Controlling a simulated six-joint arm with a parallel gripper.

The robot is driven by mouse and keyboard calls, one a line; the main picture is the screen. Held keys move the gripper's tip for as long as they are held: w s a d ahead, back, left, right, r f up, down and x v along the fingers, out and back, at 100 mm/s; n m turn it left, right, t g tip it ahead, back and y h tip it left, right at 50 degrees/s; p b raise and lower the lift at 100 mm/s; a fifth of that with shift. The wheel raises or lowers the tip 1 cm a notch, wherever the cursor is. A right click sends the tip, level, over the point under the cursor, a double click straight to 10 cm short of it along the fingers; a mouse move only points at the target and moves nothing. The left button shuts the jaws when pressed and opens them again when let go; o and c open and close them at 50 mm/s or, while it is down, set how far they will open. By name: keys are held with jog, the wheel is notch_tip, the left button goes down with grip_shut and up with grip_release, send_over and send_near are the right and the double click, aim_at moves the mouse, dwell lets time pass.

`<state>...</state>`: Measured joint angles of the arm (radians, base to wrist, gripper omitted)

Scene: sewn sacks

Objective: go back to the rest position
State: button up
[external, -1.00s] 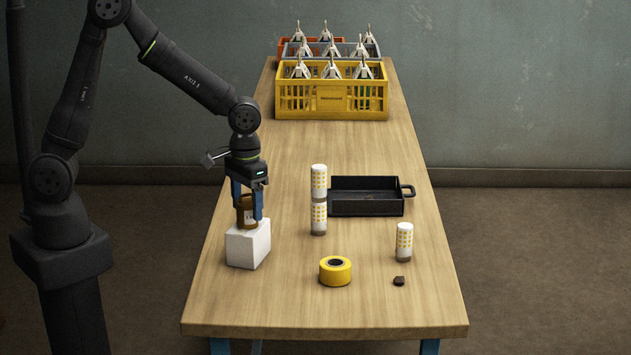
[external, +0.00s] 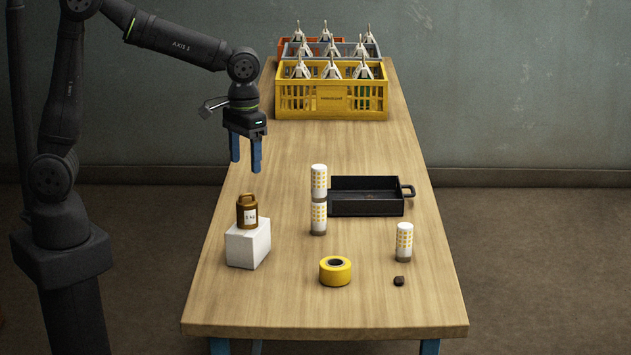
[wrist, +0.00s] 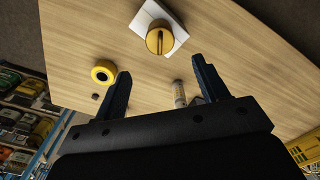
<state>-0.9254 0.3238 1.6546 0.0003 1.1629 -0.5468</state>
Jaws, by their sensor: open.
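My gripper (external: 246,166) hangs open and empty above the left side of the table, pointing down. Its two blue fingers also show in the wrist view (wrist: 163,85), spread apart with nothing between them. A brown-gold canister with a handle and a white label (external: 247,212) stands upright on a white block (external: 248,245), below my gripper and clear of it. In the wrist view the canister (wrist: 160,41) shows from above on the white block (wrist: 146,16).
Two stacked white-and-yellow cylinders (external: 319,199) stand beside a black tray (external: 366,209). A similar cylinder (external: 404,242), a yellow tape roll (external: 335,271) and a small brown lump (external: 399,281) are in front. Crates of sacks, a yellow one (external: 331,112) foremost, fill the far end.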

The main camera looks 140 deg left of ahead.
aim_at(247, 201)
jog(key=shift+f, duration=0.15)
notch_tip(247, 201, down, 12)
jog(key=shift+r, duration=1.7)
